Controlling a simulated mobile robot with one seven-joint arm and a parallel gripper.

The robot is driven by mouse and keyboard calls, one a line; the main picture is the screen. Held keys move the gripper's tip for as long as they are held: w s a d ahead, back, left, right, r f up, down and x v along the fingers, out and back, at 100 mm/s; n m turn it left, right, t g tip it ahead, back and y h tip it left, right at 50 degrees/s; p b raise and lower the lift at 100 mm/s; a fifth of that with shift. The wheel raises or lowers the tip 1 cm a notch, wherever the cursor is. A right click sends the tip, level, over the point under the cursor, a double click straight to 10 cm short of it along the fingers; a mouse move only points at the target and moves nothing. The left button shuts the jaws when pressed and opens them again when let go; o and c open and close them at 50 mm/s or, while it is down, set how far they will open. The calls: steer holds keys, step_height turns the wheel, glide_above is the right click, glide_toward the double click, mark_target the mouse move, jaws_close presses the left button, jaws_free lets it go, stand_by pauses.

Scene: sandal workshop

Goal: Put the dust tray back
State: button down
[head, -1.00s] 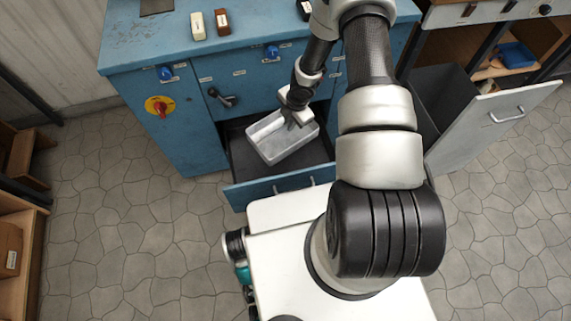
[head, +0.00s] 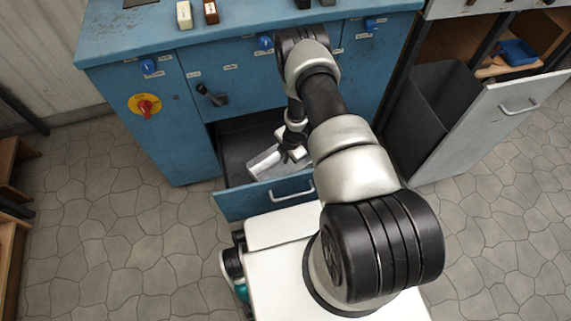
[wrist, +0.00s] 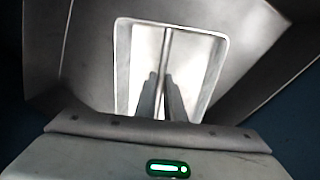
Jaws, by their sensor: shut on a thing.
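The dust tray (head: 263,164) is a pale grey metal box inside the open blue drawer (head: 265,198), low behind the drawer front. My gripper (head: 294,155) reaches down over the drawer and is shut on the tray. In the wrist view the tray (wrist: 205,60) shows its pale inside and rim, with my fingers (wrist: 163,98) close together on a thin upright strip in its middle. The arm and the drawer front hide part of the tray. I cannot tell whether it rests on the drawer floor.
The blue cabinet (head: 155,120) has a red-and-yellow switch (head: 145,106) and a dark lever (head: 211,95). A pale open door with a handle (head: 519,106) and a dark bin (head: 432,105) stand at the right. Stone floor (head: 120,230) is clear on the left.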

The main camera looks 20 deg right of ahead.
mark_target(279, 165)
steer(key=shift+s+b+x, duration=0.2)
steer(key=shift+b+x, duration=0.15)
steer(key=shift+x, duration=0.65)
steer(key=shift+s+b+x, duration=0.2)
steer(key=shift+b+x, duration=0.15)
steer(key=shift+x, duration=0.65)
steer(key=shift+d+f, duration=0.1)
steer(key=shift+f, duration=0.15)
steer(key=c, duration=1.8)
jaws_free()
steer(key=shift+c, duration=0.2)
steer(key=shift+r, duration=0.1)
